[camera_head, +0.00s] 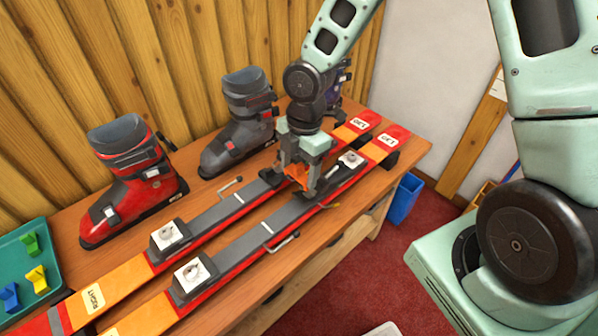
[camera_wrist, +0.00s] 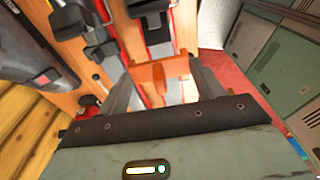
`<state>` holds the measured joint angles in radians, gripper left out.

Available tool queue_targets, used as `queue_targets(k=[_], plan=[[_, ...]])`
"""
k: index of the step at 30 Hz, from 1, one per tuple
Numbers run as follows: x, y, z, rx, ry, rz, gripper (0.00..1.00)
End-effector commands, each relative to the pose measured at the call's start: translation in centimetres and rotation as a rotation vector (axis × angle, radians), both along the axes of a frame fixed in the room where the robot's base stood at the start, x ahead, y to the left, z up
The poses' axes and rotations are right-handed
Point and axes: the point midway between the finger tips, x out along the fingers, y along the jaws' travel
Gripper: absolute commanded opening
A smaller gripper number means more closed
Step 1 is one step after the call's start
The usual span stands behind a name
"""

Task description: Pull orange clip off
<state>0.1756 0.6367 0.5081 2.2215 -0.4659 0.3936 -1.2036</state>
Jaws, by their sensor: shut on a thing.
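The orange clip (camera_head: 297,174) is between the fingers of my gripper (camera_head: 299,184), above the far part of the two skis. In the wrist view the orange clip (camera_wrist: 159,72) spans between the two fingertips of my gripper (camera_wrist: 159,80), which is shut on it. The two red and orange skis (camera_head: 140,315) lie side by side on the wooden bench (camera_head: 70,215), with bindings on top. I cannot tell from these frames whether the clip still touches a ski or binding; my fingers hide part of that spot.
A red boot (camera_head: 130,180), a grey boot (camera_head: 240,120) and a partly hidden purple boot stand along the back. A teal tray (camera_head: 45,250) with yellow, green and blue clips is at left. A blue bin (camera_head: 404,199) stands on the red floor.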

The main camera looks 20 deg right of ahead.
Motion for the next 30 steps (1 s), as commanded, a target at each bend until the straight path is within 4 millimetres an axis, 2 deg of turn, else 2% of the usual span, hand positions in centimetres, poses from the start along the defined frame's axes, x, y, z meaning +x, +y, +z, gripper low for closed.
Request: queue_targets(k=[30], plan=[[0.0, 0.0, 4.8, 0.0, 0.0, -0.001, 0.44]])
